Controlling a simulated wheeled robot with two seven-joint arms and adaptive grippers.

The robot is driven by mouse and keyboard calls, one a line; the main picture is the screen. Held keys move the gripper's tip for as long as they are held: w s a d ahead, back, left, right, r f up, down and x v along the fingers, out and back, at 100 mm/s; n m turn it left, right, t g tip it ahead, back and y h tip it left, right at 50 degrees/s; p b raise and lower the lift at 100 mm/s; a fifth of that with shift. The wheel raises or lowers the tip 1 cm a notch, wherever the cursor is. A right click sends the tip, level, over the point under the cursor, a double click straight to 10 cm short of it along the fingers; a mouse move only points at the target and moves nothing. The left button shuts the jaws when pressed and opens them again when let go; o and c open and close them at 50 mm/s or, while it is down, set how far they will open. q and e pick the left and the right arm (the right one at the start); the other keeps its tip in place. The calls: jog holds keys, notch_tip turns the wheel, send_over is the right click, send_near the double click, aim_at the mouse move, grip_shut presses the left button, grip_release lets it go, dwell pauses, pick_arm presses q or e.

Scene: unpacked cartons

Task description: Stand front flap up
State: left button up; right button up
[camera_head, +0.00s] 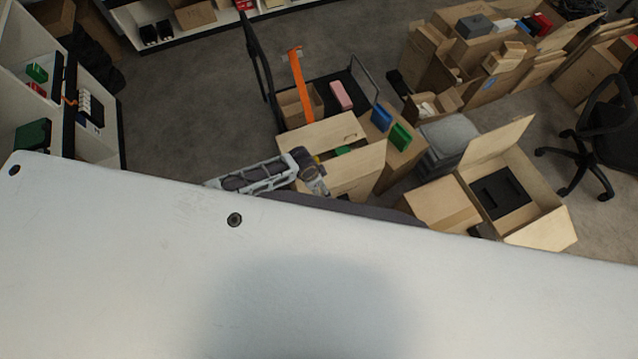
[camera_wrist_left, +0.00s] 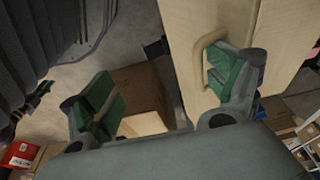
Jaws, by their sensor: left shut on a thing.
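My left gripper (camera_head: 316,183) is at the carton's near left corner. In the left wrist view, my left gripper (camera_wrist_left: 160,95) has green-padded fingers; the right finger is at a hand slot in a pale carton panel (camera_wrist_left: 185,30). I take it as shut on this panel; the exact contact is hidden. My right gripper is out of view.
An orange strip (camera_head: 299,85) and a pink item (camera_head: 341,95) are behind the carton. Floor (camera_head: 190,100) is free to the left, beside white shelving (camera_head: 100,145).

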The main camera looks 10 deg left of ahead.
pick_arm(q)
jog(key=shift+d+r+p, duration=0.2)
jog(key=shift+r+p, duration=0.55)
jog(key=shift+r, duration=0.05)
jog(key=c, duration=0.4)
jog(key=shift+w+d+r+p, duration=0.15)
jog(key=shift+r+p, duration=0.6)
jog(key=shift+r, duration=0.05)
jog(key=c, duration=0.8)
jog(key=shift+o, duration=0.2)
jog(key=p+v, duration=0.1)
jog(key=v, duration=0.2)
jog(key=p+v, duration=0.1)
jog(key=shift+w+d+r+p, duration=0.1)
jog(key=shift+w+r+p, duration=0.05)
jog(key=shift+r+p, duration=0.2)
